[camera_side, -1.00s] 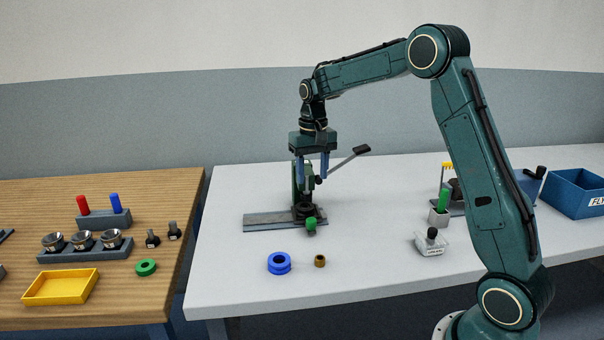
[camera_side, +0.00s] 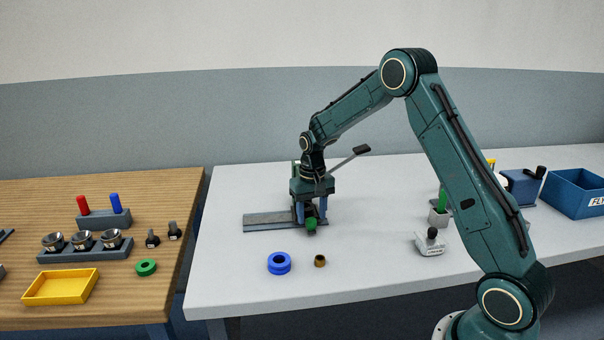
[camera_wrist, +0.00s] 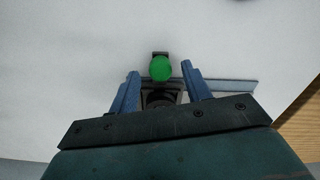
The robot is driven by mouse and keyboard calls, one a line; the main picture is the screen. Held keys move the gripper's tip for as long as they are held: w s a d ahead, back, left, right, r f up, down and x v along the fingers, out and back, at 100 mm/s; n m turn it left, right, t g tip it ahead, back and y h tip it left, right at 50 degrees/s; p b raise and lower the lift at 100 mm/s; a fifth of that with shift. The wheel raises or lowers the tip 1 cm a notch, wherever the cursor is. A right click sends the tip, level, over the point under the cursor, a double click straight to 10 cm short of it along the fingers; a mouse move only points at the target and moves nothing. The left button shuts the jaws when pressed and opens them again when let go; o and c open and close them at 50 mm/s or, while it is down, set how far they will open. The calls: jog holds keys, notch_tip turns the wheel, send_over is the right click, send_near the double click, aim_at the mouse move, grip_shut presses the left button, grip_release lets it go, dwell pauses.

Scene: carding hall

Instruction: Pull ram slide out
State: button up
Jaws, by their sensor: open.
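The ram slide's green knob (camera_side: 311,224) is at the front of the small press on the white table. It also shows in the wrist view (camera_wrist: 160,68). My gripper (camera_side: 311,217) points down over the press, low near the slide. Its blue fingers are open and empty. In the wrist view the knob appears between the fingertips (camera_wrist: 160,73), with a gap on each side; whether it lies at their exact depth is unclear. My gripper hides most of the press body. The press's black-ended lever (camera_side: 350,157) slants up to the right.
A grey base plate (camera_side: 265,222) extends left of the press. A blue ring (camera_side: 279,263) and a brass bushing (camera_side: 320,261) lie in front. A white block with a black knob (camera_side: 430,243) and a blue bin (camera_side: 577,193) are to the right. The wooden bench (camera_side: 185,200) is left.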

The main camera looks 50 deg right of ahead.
jog(key=shift+f, duration=0.55)
jog(key=shift+c, duration=0.5)
grip_shut()
jog(key=w+a, duration=0.9)
jog(key=shift+c, duration=0.2)
grip_release()
jog(key=shift+o, duration=0.7)
jog(key=shift+d+r, duration=0.1)
